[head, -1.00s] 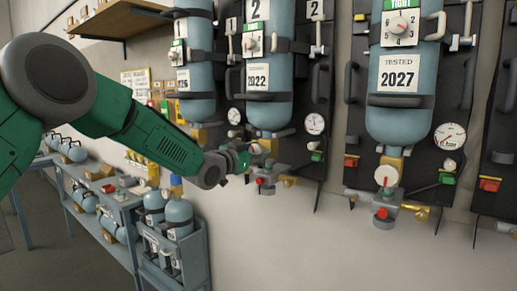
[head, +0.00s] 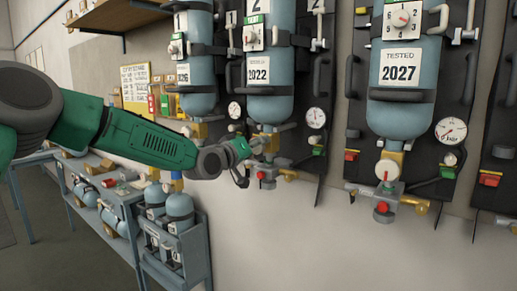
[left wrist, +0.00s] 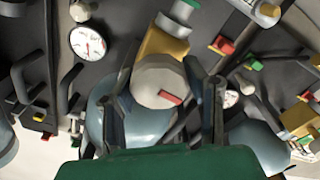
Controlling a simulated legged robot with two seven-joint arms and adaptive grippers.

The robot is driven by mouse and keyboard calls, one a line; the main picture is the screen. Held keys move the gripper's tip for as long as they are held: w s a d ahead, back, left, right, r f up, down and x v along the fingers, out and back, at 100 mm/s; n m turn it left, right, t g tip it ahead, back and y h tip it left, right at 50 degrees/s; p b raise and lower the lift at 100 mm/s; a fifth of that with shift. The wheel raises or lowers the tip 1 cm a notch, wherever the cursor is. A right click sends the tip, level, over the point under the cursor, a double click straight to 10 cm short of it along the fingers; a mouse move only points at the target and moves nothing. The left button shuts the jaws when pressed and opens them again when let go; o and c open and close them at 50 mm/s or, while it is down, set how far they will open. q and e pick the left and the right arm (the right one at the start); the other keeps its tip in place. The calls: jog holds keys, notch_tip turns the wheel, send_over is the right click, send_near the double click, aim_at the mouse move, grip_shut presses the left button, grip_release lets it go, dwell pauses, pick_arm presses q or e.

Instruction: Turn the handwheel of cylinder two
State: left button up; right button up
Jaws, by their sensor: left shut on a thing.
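Cylinder two is the blue bottle (head: 270,107) with the 2022 label, upright on a dark wall board. Its handwheel, a pale round knob with a red mark (left wrist: 150,78), sits under a brass valve body in the left wrist view. My left gripper (left wrist: 163,76) has one finger on each side of this knob and is shut on it. In the head view the left gripper (head: 243,152) reaches the valve below cylinder two from the left and mostly hides the handwheel. My right gripper is in neither view.
Another blue cylinder (head: 402,110) labelled 2027 hangs to the right, with its own handwheel (head: 388,170) and gauge (head: 450,131). A cylinder (head: 196,95) hangs close on the left. A rack (head: 172,245) with bottles stands below. The wall below the boards is clear.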

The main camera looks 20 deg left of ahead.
pick_arm(q)
jog(key=n+b, duration=0.1)
jog(key=n, duration=0.1)
jog(key=f+n+b, duration=0.1)
jog(key=n, duration=0.1)
jog(key=shift+f+n, duration=0.2)
jog(key=shift+n, duration=0.1)
jog(key=n+b, duration=0.4)
jog(key=n, duration=0.1)
jog(key=shift+f, duration=0.1)
jog(key=n+b, duration=0.2)
jog(key=n, duration=0.3)
jog(key=shift+b, duration=0.3)
jog(key=shift+n+b, duration=1.1)
jog(key=shift+n, duration=1.2)
jog(key=shift+r, duration=0.2)
jog(key=o, duration=1.2)
jog(key=shift+w+a+r, duration=0.1)
jog(key=shift+a, duration=0.05)
jog(key=shift+r, duration=0.1)
